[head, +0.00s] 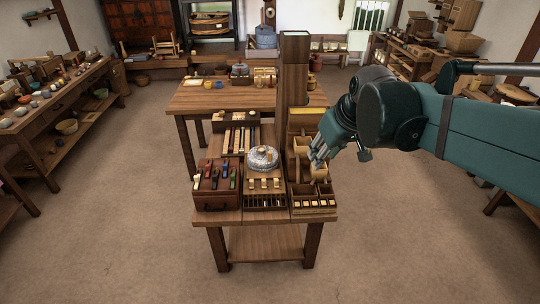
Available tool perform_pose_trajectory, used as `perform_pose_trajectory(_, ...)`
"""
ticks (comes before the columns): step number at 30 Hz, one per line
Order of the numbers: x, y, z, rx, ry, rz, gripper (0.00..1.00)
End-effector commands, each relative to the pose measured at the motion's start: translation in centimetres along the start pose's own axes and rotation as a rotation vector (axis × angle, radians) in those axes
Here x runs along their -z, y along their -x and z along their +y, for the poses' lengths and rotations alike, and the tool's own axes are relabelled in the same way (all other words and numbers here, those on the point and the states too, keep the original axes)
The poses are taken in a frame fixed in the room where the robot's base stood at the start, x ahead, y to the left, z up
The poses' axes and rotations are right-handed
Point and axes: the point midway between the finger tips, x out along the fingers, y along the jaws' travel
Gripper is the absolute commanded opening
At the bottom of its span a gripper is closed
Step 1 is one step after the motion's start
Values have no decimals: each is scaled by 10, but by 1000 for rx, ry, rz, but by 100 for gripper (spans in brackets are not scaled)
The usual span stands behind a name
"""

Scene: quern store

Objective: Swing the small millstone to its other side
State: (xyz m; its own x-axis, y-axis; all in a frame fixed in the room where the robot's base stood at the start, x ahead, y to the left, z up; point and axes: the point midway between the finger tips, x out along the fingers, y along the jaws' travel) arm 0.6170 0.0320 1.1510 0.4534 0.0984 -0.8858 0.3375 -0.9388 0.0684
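A small round grey millstone (263,157) sits on a wooden stand on the near table, in the middle of its front part. Its top looks speckled and pale, with something small at its centre. My gripper (317,157) hangs to the right of the millstone, above the wooden compartments, and is apart from it. Its pale fingers point down and left. They are too small here to tell whether they are open or shut, and no held object shows.
A tall wooden post (295,70) rises behind and right of the millstone. A dark red box with coloured tools (217,183) stands to the left. A compartment box (313,200) stands to the right, and a rack of sticks (240,139) behind. Floor around the table is clear.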

Motion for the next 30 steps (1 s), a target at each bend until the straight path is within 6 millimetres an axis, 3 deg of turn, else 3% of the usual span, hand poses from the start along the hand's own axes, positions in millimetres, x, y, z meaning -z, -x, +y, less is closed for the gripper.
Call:
perform_pose_trajectory(17,92,-54,18,81,175,-46,29)
perform_pose_trajectory(30,153,-111,29,150,309,-69,29)
